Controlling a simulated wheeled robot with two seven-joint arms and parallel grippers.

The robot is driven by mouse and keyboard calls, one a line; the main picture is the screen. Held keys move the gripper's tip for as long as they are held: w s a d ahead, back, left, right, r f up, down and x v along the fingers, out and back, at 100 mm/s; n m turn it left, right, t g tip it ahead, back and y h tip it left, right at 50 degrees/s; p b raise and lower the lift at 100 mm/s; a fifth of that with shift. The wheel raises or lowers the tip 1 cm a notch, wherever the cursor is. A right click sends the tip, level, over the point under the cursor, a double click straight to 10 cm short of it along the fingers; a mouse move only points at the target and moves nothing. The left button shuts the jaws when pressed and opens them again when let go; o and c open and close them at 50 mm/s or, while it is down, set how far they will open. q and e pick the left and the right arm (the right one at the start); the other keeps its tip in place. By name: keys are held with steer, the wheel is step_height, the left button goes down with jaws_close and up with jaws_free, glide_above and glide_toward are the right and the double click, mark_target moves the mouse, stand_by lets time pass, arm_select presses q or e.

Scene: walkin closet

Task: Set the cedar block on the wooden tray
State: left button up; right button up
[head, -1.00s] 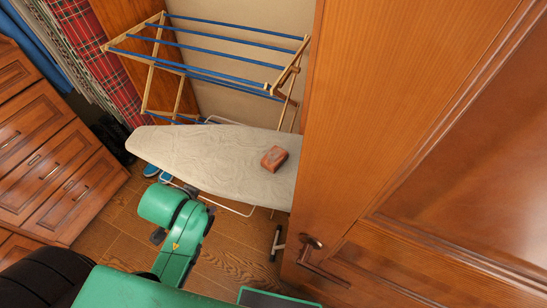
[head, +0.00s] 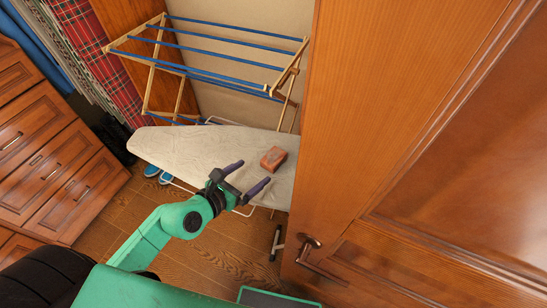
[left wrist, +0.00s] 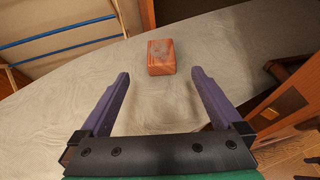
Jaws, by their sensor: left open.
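The cedar block (head: 273,159), a small reddish-brown block, lies on the pale ironing board near its right end. It also shows in the left wrist view (left wrist: 161,57), ahead of the fingers and between their lines. My left gripper (head: 249,177) is open and empty, with its purple fingers pointing toward the block. In the left wrist view the fingertips (left wrist: 160,76) are apart from the block, one to each side and short of it. I see no wooden tray in these frames. My right gripper is out of view.
The ironing board (head: 190,148) stands below a drying rack (head: 215,50) with blue bars. A wooden door (head: 400,130) with a handle (head: 318,262) fills the right side, close to the board's end. A drawer chest (head: 50,150) stands at left. Blue shoes (head: 158,175) lie on the floor.

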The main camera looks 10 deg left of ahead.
arm_select(q)
steer(key=x, duration=1.1)
steer(key=shift+w+d+r+p, duration=0.1)
steer(key=shift+w+d+p, duration=0.1)
steer(key=shift+w+p, duration=0.15)
steer(key=shift+s+r, duration=0.1)
steer(key=shift+s, duration=0.1)
steer(key=c, duration=1.4)
steer(key=shift+w+r, duration=0.1)
steer(key=shift+c, duration=0.2)
step_height(320, 180, up, 7)
steer(key=p, duration=0.2)
steer(key=shift+p, duration=0.3)
step_height(320, 180, up, 13)
steer(key=n+t+y+b, duration=0.1)
steer(key=n+y+b, duration=0.4)
glide_toward(274, 156)
steer(key=s+a+f, duration=0.1)
steer(key=s+a, duration=0.4)
steer(key=a, duration=0.1)
steer(key=shift+s+a+f, duration=0.3)
steer(key=shift+a+f, duration=0.05)
steer(key=shift+a, duration=0.05)
